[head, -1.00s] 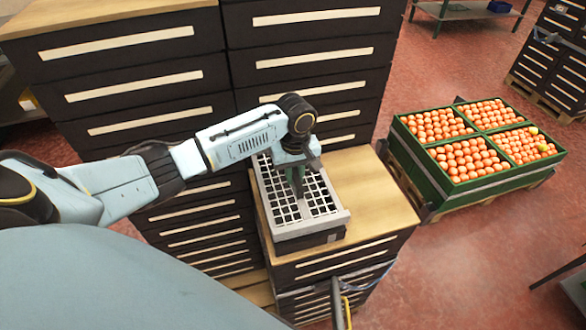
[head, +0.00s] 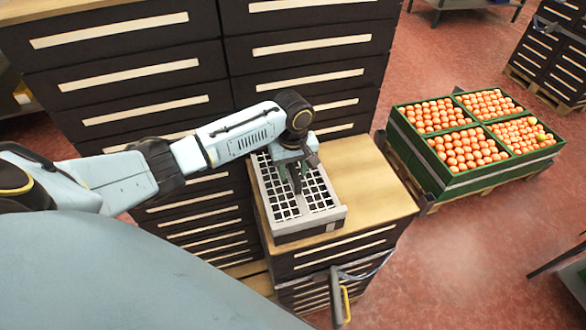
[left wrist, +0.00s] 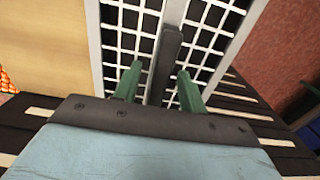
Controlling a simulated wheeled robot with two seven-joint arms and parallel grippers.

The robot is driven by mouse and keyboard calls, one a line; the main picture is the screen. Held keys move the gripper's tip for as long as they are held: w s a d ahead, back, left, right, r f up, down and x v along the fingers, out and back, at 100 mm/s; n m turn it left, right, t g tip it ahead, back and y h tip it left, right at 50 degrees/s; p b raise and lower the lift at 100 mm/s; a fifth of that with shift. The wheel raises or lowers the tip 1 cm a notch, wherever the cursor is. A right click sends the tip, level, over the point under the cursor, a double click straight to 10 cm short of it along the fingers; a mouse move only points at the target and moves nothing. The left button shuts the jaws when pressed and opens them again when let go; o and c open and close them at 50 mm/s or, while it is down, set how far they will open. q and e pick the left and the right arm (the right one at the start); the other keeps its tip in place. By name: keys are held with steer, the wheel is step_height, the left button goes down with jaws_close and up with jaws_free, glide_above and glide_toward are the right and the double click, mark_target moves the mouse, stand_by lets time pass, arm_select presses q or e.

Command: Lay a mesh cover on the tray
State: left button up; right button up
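A mesh cover (head: 318,198), a pale grid in a grey frame, lies flat over the tray (head: 290,236) on the wooden top. The tray's front wall shows under the frame's front edge. My left gripper (head: 293,172) is above the cover's middle, pointing down. In the left wrist view its green fingers (left wrist: 158,86) stand apart on either side of a dark upright bar (left wrist: 166,60) on the mesh cover (left wrist: 208,35). A gap shows on the left of the bar; contact on the right is hard to tell. My right gripper is not in view.
The cabinet's wooden top (head: 365,185) is bare right of the tray. Tall dark drawers (head: 305,60) rise behind. A green crate (head: 478,177) of oranges stands on a pallet at right. A dark handle with yellow (head: 340,300) stands by the cabinet front.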

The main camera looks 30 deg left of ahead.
arm_select(q)
step_height(320, 180, up, 13)
steer(key=shift+r, duration=0.2)
stand_by(0.4)
step_height(320, 180, up, 8)
steer(key=p, duration=0.1)
steer(key=shift+p, duration=0.35)
stand_by(0.3)
steer(key=shift+f, duration=0.1)
